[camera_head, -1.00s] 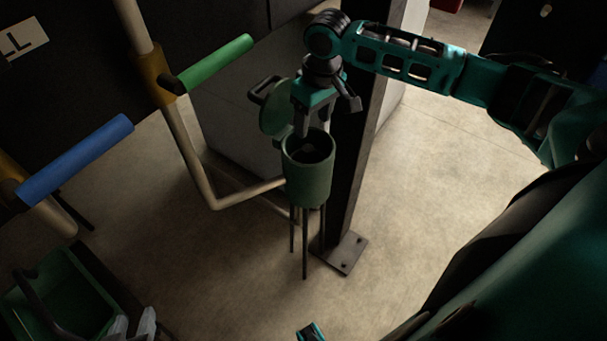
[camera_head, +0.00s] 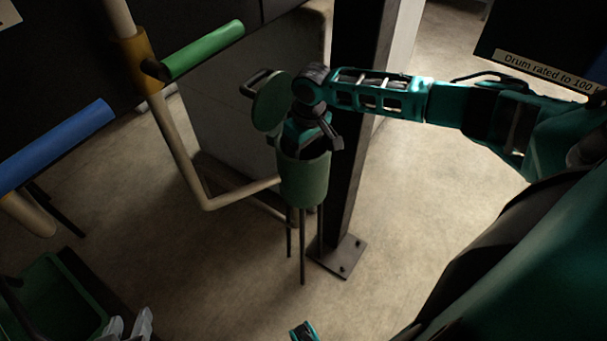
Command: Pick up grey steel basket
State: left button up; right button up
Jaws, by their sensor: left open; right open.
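A green cylindrical pot (camera_head: 305,180) stands on thin legs beside a dark post, with its round lid (camera_head: 270,102) swung open at the back left. My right gripper (camera_head: 304,150) points down into the pot's mouth; its jaws are open, with one finger showing at the right rim and the tips partly hidden. The grey steel basket is not visible; the gripper and pot wall cover the pot's inside. My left gripper (camera_head: 129,326) appears at the bottom left edge as two pale fingers apart, open and empty, beside a green tray.
The dark post (camera_head: 353,150) with its bolted foot plate (camera_head: 341,259) stands close behind the pot. A beige pipe (camera_head: 183,150) bends toward the pot. Green (camera_head: 203,50) and blue (camera_head: 60,143) handles are at left. The green tray (camera_head: 50,290) is at lower left. The floor around is clear.

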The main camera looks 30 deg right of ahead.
jog(key=shift+f, duration=0.1)
grip_shut()
dwell(0.5)
